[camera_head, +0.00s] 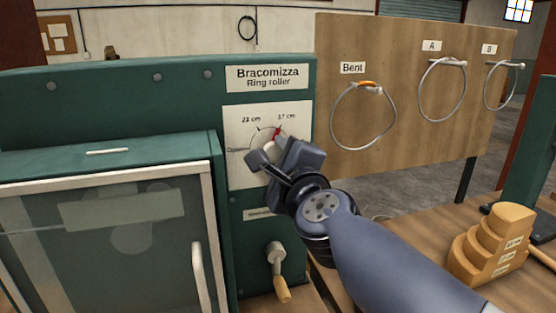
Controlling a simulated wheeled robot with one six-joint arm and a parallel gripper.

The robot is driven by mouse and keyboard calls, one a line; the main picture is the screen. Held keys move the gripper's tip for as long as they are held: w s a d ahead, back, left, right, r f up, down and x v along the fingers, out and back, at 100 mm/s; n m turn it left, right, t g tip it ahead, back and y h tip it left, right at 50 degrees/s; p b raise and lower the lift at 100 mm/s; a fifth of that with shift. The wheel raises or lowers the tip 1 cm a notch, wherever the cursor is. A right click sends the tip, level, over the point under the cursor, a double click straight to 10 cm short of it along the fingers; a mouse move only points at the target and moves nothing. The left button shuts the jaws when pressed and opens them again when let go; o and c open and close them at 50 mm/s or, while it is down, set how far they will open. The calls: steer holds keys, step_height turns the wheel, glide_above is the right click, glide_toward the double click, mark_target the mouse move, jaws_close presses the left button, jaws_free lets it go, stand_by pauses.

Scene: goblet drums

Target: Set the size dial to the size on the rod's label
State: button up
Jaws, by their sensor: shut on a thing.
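The size dial is on a white plate (238,116) on the green ring roller (110,95). Its scale reads 23 cm at upper left and 17 cm at upper right. A red pointer (277,132) shows just below the 17 cm mark. My gripper (265,163) is at the dial, shut on its knob, and hides most of the dial's lower part. I cannot pick out a labelled rod in this view.
A hand crank (277,270) hangs below the dial. A glazed guard (110,235) covers the left. A board (400,130) holds wire rings under labels Bent, A and B. Stepped wooden blocks (492,245) with small labels stand on the bench (405,240) at right.

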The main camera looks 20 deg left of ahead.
steer(key=shift+m, duration=0.7)
steer(key=shift+f, duration=0.1)
steer(key=o, duration=1)
steer(key=p+v, duration=0.2)
steer(key=v, duration=0.9)
steer(key=shift+w+a, duration=0.1)
steer(key=shift+w, duration=0.05)
